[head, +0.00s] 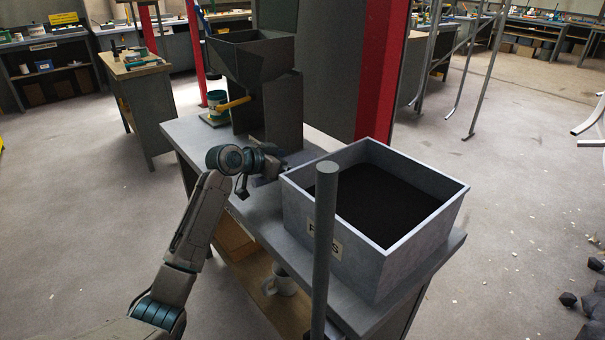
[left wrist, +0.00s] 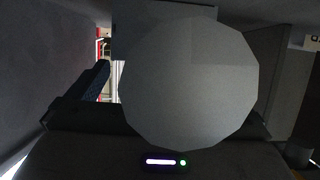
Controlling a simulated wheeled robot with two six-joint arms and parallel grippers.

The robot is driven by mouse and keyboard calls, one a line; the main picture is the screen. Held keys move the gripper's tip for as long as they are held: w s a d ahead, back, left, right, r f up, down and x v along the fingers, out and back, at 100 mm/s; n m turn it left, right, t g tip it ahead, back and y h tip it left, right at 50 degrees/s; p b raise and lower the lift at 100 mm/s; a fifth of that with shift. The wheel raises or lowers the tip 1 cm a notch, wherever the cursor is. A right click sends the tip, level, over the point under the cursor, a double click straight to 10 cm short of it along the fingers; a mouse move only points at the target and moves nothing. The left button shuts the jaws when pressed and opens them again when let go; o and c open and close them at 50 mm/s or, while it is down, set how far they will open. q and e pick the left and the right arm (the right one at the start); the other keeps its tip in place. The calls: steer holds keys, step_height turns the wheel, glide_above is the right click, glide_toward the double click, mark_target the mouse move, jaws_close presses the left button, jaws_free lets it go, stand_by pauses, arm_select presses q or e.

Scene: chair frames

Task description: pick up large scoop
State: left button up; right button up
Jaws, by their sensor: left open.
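No large scoop can be made out with certainty in either view. My left gripper (head: 272,168) is low over the bench, between the dark hopper machine and the grey bin. It is open; its fingertips are partly hidden beside the bin's corner. In the left wrist view a pale grey, many-sided round face (left wrist: 190,83) fills the middle, very close to the camera. I cannot tell what it belongs to, and it hides what lies between the fingers. My right gripper is not in view.
The grey bin (head: 290,212), holding dark material, stands on the grey bench (head: 354,308). A white mug (head: 280,281) sits on the lower shelf.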

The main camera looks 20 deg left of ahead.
mark_target(297, 159)
arm_select(q)
steer(key=x, duration=0.2)
steer(key=shift+w+d+f, duration=0.15)
steer(key=shift+w+f, duration=0.05)
steer(key=shift+w, duration=0.1)
steer(key=c, duration=0.8)
